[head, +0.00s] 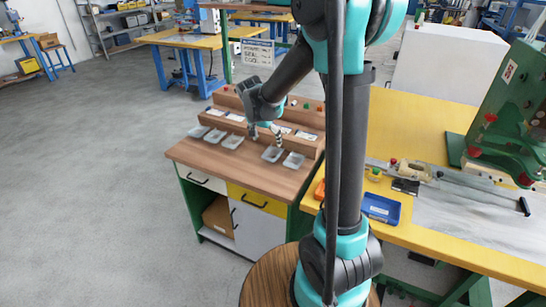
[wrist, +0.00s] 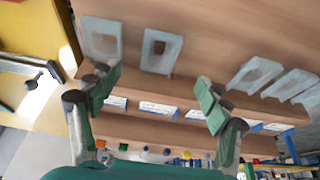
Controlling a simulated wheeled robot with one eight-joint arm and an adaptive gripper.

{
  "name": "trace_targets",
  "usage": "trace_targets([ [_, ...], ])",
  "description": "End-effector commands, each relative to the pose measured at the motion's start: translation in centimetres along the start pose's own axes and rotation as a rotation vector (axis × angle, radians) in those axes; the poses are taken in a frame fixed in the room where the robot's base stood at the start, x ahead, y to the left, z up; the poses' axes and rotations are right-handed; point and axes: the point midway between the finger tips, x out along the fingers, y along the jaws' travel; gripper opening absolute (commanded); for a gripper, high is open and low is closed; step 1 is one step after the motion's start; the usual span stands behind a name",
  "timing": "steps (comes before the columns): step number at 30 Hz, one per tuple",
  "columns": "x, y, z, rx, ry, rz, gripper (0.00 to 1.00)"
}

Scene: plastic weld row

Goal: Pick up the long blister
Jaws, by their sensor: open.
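Several pale translucent blisters lie on the wooden bench top. Three sit at the left in the head view, with one left-hand blister (head: 198,131) at the end, and two sit at the right: one blister (head: 271,155) and another blister (head: 293,160). In the wrist view two blisters, one (wrist: 101,22) and another (wrist: 176,50), lie near the upper left, and several more (wrist: 253,75) lie at right. I cannot tell which is the long one. My gripper (head: 265,134) is open and empty, above the bench behind the right-hand pair. Its fingers (wrist: 157,92) spread wide in the wrist view.
A stepped wooden rack (head: 222,116) with white labels runs along the bench's back. A yellow table (head: 430,115) adjoins at right, with a blue bin (head: 381,209) and a green machine (head: 505,110). The bench's front strip is clear.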

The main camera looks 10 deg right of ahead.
Motion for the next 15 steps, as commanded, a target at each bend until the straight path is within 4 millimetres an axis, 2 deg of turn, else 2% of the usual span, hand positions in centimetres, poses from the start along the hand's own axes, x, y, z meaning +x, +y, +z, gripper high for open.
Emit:
trace_targets([
  [6, 3.7, 0.0, 0.0, 0.002, 0.0, 0.0, 0.78],
  [10, 5.1, 0.0, 0.0, 0.0, 0.0, -0.001, 0.78],
  [15, 5.8, 0.0, 0.0, 0.0, 0.0, -0.001, 0.78],
])
